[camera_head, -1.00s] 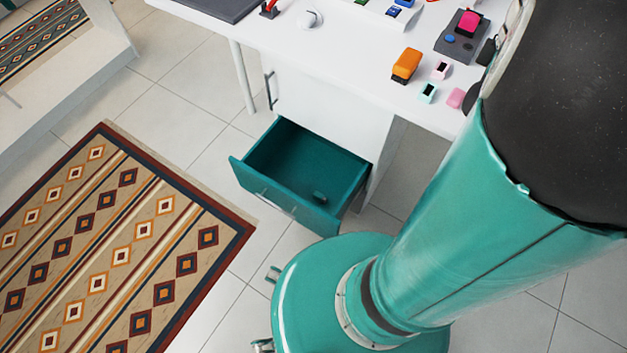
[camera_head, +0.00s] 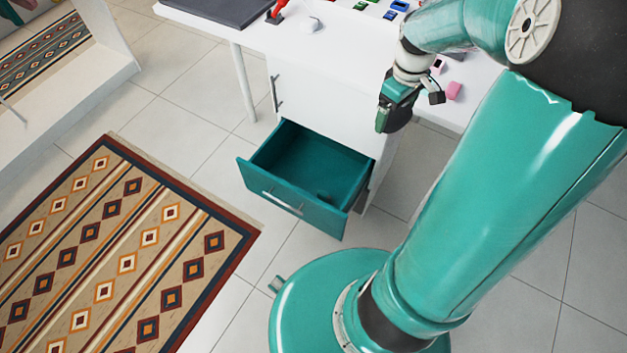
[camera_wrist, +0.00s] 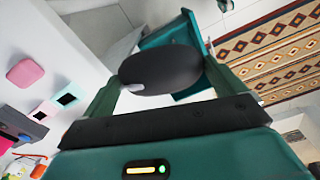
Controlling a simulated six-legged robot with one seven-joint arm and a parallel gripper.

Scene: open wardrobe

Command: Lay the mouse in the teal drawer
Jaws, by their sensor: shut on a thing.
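The mouse (camera_wrist: 160,70) is dark grey and rounded, held between the two fingers of my gripper (camera_wrist: 155,82) in the wrist view. In the head view my gripper (camera_head: 388,118) hangs at the desk's front edge, above and to the right of the teal drawer (camera_head: 290,203); the mouse is hard to make out there. My gripper is shut on the mouse.
A patterned rug (camera_head: 120,240) lies on the tiled floor left of the drawer.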

